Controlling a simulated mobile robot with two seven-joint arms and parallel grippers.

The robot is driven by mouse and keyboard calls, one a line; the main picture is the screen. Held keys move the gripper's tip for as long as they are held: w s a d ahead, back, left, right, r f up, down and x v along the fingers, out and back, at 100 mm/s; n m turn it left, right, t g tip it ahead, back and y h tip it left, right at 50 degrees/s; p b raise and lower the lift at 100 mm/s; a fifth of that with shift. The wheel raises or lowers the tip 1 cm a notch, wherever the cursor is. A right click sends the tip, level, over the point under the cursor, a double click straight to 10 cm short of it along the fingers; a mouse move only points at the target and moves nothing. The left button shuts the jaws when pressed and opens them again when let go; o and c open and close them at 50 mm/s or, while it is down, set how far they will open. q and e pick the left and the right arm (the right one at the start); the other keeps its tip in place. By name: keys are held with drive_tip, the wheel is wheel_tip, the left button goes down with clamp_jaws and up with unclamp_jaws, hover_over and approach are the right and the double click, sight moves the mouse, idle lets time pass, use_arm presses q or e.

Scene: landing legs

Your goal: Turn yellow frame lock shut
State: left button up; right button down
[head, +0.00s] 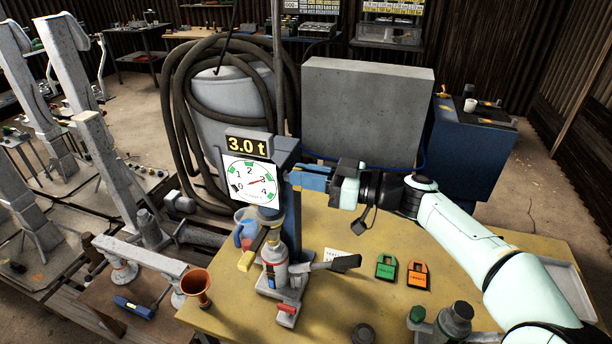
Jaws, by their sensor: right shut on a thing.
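A blue upright frame (292,212) stands on the yellow table, behind a round dial (250,181) and a sign reading 3.0 t (248,146). A yellow block-like handle (246,261) sticks out low on the left of the frame; I cannot tell if it is the frame lock. My right gripper (298,178) reaches in from the right at the frame's upper part, level with the dial. My left gripper is not in view.
A grey bottle jack (273,265) with a dark lever (345,263) stands under the frame. Green (386,268) and orange (417,275) tags lie to the right. An orange funnel (197,287) stands at the table's left edge. A large grey block (366,112) rises behind.

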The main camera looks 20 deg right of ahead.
drive_tip(key=m+b, duration=0.1)
drive_tip(key=m, duration=0.2)
drive_tip(key=m+b, duration=0.1)
drive_tip(key=m, duration=0.1)
drive_tip(key=shift+w+d+f+b, duration=0.15)
drive_tip(key=shift+w+b, duration=0.1)
drive_tip(key=shift+b, duration=0.05)
drive_tip(key=m, duration=0.3)
drive_tip(key=shift+w+d, duration=0.1)
drive_tip(key=m, duration=0.4)
drive_tip(key=shift+w+d+f+m, duration=0.1)
drive_tip(key=shift+f+m, duration=0.1)
drive_tip(key=shift+m, duration=0.2)
drive_tip(key=m, duration=0.4)
drive_tip(key=shift+f+m+p, duration=0.25)
drive_tip(key=shift+m+p, duration=0.05)
drive_tip(key=c, duration=1.2)
unclamp_jaws()
